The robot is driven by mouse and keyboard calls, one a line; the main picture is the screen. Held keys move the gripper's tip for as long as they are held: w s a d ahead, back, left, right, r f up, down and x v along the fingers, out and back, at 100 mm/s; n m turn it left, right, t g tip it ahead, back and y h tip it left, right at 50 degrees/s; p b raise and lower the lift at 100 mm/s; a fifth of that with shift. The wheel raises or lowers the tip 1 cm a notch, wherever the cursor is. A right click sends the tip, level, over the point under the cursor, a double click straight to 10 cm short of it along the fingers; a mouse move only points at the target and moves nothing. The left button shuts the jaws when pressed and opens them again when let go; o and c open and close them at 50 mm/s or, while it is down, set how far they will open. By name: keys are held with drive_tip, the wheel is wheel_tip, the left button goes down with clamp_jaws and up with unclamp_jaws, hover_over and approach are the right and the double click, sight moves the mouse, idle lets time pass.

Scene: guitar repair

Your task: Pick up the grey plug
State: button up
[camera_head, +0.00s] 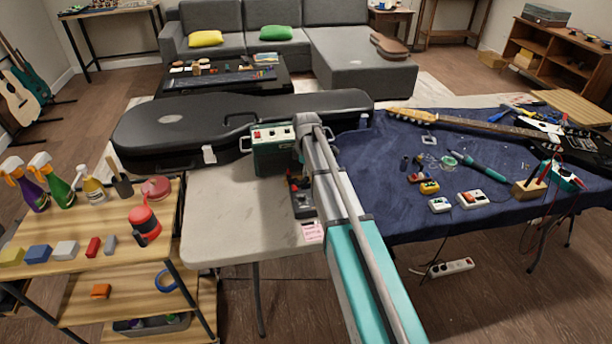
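I cannot pick out a grey plug with certainty. A small dark grey piece (405,162) stands on the blue cloth (385,215) right of my arm, too small to identify. A white power strip (447,268) with a cable lies on the floor under that table. My arm reaches from the bottom of the view to beside the green box. A dark shape (301,197) below the arm's far end is partly covered, and I cannot tell whether it is my gripper. The gripper's fingers cannot be made out.
A green box (273,148) and a black guitar case (200,125) are on the pale table (225,225). An electric guitar (485,123), pedals and a wooden block (528,190) lie on the cloth. A wooden cart (60,262) with bottles stands left. The pale table's front left is clear.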

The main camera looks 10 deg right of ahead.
clamp_jaws()
drive_tip(key=shift+r, duration=0.2)
idle(0.3)
drive_tip(key=shift+r+p, duration=0.75)
drive_tip(key=shift+p, duration=0.25)
drive_tip(key=s+r+p, duration=1.1)
drive_tip(key=s, duration=0.3)
drive_tip(key=shift+w, duration=0.1)
drive_tip(key=w+d+f+b, duration=0.1)
drive_tip(key=w+d, duration=0.4)
drive_tip(key=w, duration=0.2)
drive_tip(key=shift+w+d+f, duration=0.15)
drive_tip(key=shift+w+f, duration=0.05)
drive_tip(key=shift+w, duration=0.15)
